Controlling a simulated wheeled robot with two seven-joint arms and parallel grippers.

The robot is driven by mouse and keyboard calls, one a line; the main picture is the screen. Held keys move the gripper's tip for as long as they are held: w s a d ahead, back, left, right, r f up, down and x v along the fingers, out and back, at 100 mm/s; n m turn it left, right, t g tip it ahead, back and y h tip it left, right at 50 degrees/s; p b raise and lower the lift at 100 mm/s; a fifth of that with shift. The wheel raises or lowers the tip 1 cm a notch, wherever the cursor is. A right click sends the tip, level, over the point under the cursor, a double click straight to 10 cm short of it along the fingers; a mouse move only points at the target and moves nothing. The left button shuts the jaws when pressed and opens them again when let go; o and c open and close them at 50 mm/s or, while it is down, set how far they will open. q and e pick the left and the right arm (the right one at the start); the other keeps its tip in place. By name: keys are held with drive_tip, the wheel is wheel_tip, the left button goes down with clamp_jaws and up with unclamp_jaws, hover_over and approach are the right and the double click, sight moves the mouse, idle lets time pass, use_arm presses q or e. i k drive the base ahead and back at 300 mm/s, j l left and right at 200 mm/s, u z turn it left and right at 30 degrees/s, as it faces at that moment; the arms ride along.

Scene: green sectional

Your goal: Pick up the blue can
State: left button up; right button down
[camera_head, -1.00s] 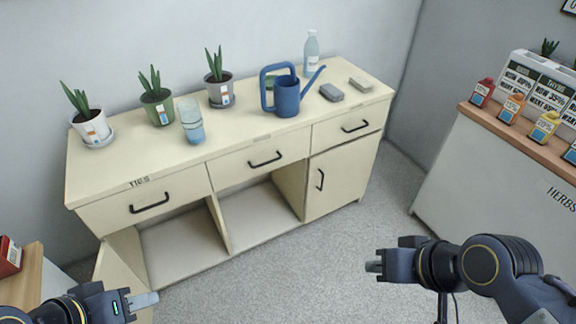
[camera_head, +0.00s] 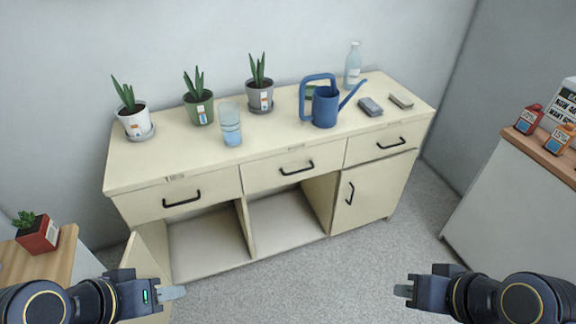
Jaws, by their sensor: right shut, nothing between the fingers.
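The blue watering can (camera_head: 325,108) stands upright on top of the cream cabinet (camera_head: 225,165), its handle loop to the left and its spout pointing up and right. My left gripper (camera_head: 174,293) is low at the left, in front of the cabinet and well apart from the can; its jaw opening cannot be made out. My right gripper (camera_head: 402,291) is low at the right, over the floor, shut and empty, also well apart from the can.
Potted plants (camera_head: 131,120) and a glass of water (camera_head: 231,125) stand left of the can. A clear bottle (camera_head: 353,66) is behind it; small grey blocks (camera_head: 370,107) lie to its right. A cabinet door stands open near my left gripper. Carpet (camera_head: 330,270) is clear between my grippers.

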sight(326, 107)
drive_tip(key=i+j+u, duration=0.25)
drive_tip(key=i, duration=0.2)
drive_tip(key=i+j+u, duration=0.25)
drive_tip(key=i, duration=0.25)
